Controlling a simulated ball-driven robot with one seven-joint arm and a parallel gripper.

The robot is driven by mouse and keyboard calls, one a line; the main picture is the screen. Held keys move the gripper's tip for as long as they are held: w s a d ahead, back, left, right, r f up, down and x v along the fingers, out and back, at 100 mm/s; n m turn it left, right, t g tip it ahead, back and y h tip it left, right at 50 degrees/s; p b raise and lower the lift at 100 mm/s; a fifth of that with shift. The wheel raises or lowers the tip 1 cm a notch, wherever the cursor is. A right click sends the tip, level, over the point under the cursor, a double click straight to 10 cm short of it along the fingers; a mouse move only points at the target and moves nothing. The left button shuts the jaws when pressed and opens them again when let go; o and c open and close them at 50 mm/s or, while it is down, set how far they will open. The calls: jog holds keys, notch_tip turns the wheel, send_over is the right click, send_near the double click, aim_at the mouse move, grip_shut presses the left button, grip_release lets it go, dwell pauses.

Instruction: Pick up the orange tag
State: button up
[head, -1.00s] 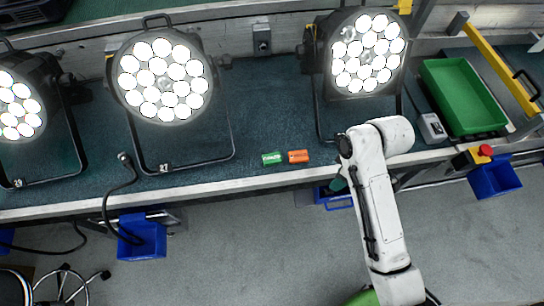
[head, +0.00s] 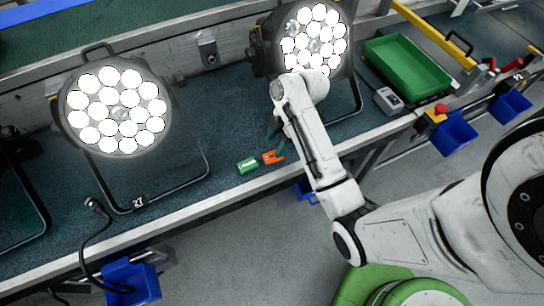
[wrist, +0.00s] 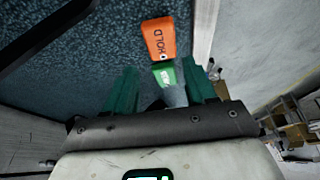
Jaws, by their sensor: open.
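The orange tag (head: 273,157) lies on the dark blue bench top near its front edge. The green tag (head: 248,165) lies just left of it in the head view. In the wrist view the orange tag (wrist: 159,39) shows dark lettering and lies beyond my fingertips, with the green tag (wrist: 165,74) nearer, seen between my fingers. My gripper (wrist: 163,84) is open with green fingers apart and nothing held. In the head view my gripper (head: 279,133) is mostly hidden by my arm, just above and right of the orange tag.
Two lit par cans, one at left (head: 117,112) and one at top middle (head: 314,40), stand on the bench with wire frames. A green tray (head: 415,68) and a grey box (head: 388,100) are at right. Blue bins hang at the front edge.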

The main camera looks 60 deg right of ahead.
aim_at(271, 156)
jog(key=shift+s+p+x, duration=0.15)
jog(key=shift+s+x, duration=0.05)
jog(key=shift+x, duration=1.05)
jog(key=shift+s+p+x, duration=0.15)
jog(key=shift+x, duration=1.1)
jog(key=shift+d+f, duration=0.1)
jog(key=shift+f, duration=0.05)
jog(key=c, duration=0.8)
